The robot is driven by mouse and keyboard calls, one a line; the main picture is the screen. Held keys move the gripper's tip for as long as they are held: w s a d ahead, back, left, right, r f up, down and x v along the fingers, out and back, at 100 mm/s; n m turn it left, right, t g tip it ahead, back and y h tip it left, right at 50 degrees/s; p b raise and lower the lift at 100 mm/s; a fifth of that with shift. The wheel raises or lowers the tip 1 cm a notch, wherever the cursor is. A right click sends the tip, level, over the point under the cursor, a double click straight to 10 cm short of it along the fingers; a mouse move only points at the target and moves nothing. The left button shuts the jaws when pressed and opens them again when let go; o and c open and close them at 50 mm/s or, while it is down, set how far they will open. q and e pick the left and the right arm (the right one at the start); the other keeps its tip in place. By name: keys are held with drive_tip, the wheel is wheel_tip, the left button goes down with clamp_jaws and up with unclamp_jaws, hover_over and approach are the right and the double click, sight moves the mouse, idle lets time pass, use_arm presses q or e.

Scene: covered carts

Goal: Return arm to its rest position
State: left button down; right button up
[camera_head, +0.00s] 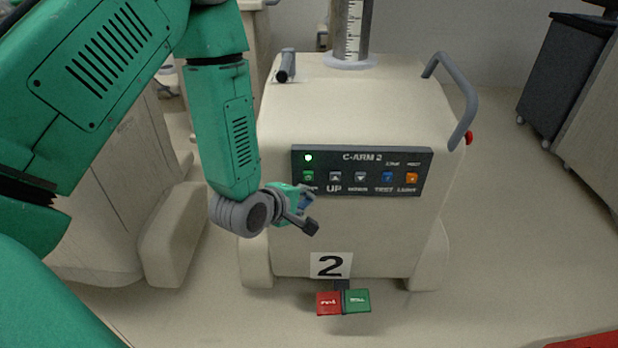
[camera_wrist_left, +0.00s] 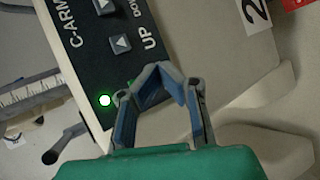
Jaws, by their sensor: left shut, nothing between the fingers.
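My left arm, green with grey joints, comes in from the left in the head view. My left gripper (camera_head: 306,203) hangs in front of the cart's front face, just below the left end of the control panel (camera_head: 362,172). In the left wrist view the blue-padded fingers of the gripper (camera_wrist_left: 160,82) meet at their tips, with nothing between them. The panel (camera_wrist_left: 95,60) lies beyond them, with a lit green lamp (camera_wrist_left: 105,100). I cannot tell any contact with the cart. My right gripper is not in view.
The cream C-ARM 2 cart (camera_head: 360,240) has a grey side handle (camera_head: 466,95) and a scaled column (camera_head: 352,35). Red and green pedals (camera_head: 343,301) sit at its foot. Another covered cart (camera_head: 100,190) stands left, behind my arm.

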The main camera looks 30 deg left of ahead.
use_arm(q)
drive_tip(key=shift+s+d, duration=0.4)
drive_tip(key=shift+s, duration=0.3)
drive_tip(key=s+f+m+g+p, duration=0.1)
drive_tip(key=s+f+m+g, duration=0.2)
drive_tip(key=s+m, duration=0.3)
drive_tip(key=s+d+f+m+g+p, duration=0.1)
drive_tip(key=s+f+m+g+p, duration=0.1)
drive_tip(key=s+f+m+g, duration=0.2)
drive_tip(key=s+d+f+m+g+p, duration=0.1)
drive_tip(key=s+f+m+g, duration=0.3)
drive_tip(key=s+m, duration=0.5)
drive_tip(key=s, duration=0.8)
drive_tip(key=shift+f+y+p, duration=0.3)
drive_tip(key=shift+p, duration=0.1)
